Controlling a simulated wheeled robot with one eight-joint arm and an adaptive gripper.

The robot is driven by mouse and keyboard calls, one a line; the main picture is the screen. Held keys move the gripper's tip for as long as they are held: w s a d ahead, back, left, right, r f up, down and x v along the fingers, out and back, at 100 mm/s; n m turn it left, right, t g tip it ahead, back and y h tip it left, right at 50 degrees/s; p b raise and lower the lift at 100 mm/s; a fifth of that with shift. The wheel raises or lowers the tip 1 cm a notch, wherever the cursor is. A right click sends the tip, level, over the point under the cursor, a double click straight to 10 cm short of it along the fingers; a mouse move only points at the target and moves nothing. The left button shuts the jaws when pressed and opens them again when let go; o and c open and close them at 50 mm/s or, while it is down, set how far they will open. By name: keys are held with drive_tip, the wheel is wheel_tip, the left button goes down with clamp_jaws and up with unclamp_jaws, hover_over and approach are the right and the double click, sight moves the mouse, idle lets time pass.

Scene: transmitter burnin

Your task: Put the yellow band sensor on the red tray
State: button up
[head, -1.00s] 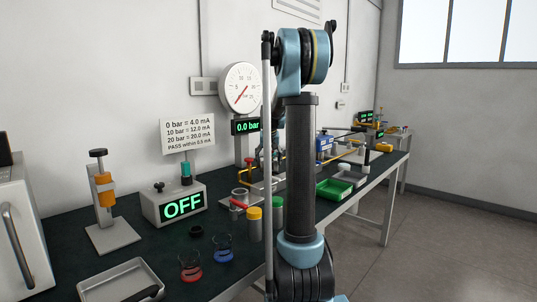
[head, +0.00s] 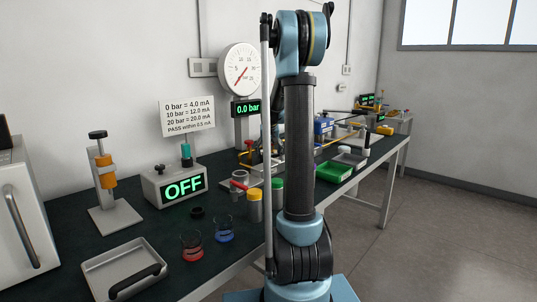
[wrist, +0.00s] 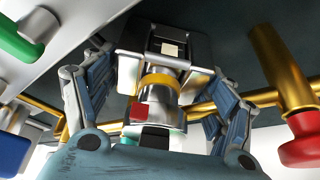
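In the wrist view, a silver cylinder with a yellow band (wrist: 160,84) and a red patch sits between the fingers of my gripper (wrist: 158,82). It looks like the yellow band sensor. In the head view, my own arm hides most of the gripper and the sensor. I cannot make out a red tray in either view.
Brass pipe (wrist: 283,70) with a red knob (wrist: 302,142) is close on the right in the wrist view. On the bench are a green tray (head: 333,173), a grey tray (head: 101,270) with a black handle, beakers and an OFF box (head: 165,186). Floor at right is clear.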

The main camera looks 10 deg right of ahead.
drive_tip(key=shift+o, duration=0.2)
drive_tip(key=shift+r, duration=0.1)
drive_tip(key=shift+o, duration=0.2)
drive_tip(key=d+v, duration=0.1)
drive_tip(key=v, duration=1.5)
drive_tip(key=shift+s+a+r, duration=0.2)
drive_tip(key=shift+a+r, duration=0.1)
drive_tip(key=shift+a, duration=0.25)
drive_tip(key=x, duration=1.7)
drive_tip(key=shift+w, duration=0.1)
drive_tip(key=c, duration=1.7)
drive_tip(key=shift+c, duration=0.5)
drive_tip(key=shift+r, duration=0.15)
